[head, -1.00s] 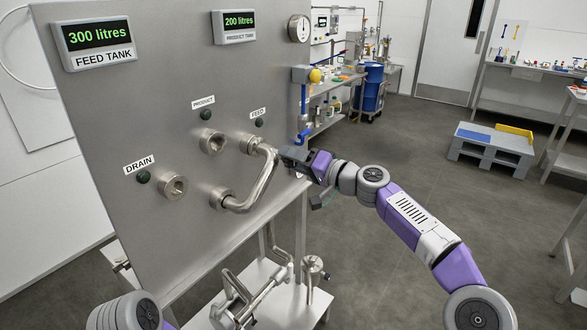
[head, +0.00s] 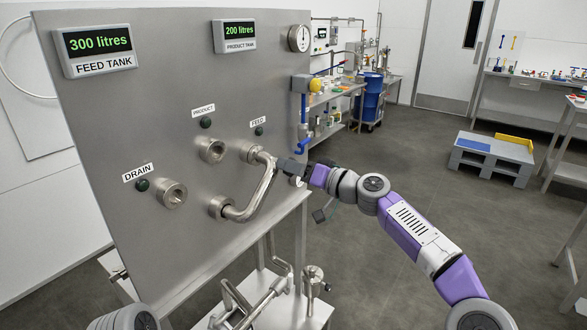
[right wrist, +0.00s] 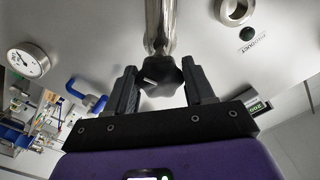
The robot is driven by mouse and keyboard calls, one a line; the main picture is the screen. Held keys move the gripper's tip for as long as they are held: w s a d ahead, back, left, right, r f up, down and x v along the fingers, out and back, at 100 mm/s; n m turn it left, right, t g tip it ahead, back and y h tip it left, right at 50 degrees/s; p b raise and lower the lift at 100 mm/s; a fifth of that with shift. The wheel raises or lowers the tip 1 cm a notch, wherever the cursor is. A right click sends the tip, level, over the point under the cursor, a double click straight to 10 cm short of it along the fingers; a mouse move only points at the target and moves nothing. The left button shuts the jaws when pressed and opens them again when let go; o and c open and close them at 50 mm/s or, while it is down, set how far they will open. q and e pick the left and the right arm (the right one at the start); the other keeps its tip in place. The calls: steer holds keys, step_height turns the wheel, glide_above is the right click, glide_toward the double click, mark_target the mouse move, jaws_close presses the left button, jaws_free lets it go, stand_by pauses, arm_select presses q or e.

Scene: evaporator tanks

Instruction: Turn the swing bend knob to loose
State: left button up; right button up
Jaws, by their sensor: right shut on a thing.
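The swing bend (head: 262,196) is a bent steel pipe on the tank panel. It runs from the port under the FEED label down to a lower port. Its black lobed knob (right wrist: 161,77) shows in the right wrist view, at the end of a steel pipe fitting. My right gripper (right wrist: 160,82) has one finger on each side of the knob and is shut on it. In the head view my right gripper (head: 282,164) is at the upper right of the bend, and the knob is mostly hidden there. My left gripper is out of view.
The PRODUCT port (head: 211,150) and the DRAIN port (head: 172,194) are open steel fittings left of the bend. A steel stand with pipe pieces (head: 262,300) is below the panel. A blue pipe with a yellow part (head: 314,86) is at the panel's right edge.

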steer(key=shift+d+r, duration=0.15)
steer(key=shift+r, duration=0.25)
steer(key=o, duration=0.8)
steer(key=shift+w+f, duration=0.1)
steer(key=shift+o, duration=1.1)
steer(key=shift+f, duration=0.15)
steer(key=v, duration=0.7)
steer(key=shift+d, duration=0.15)
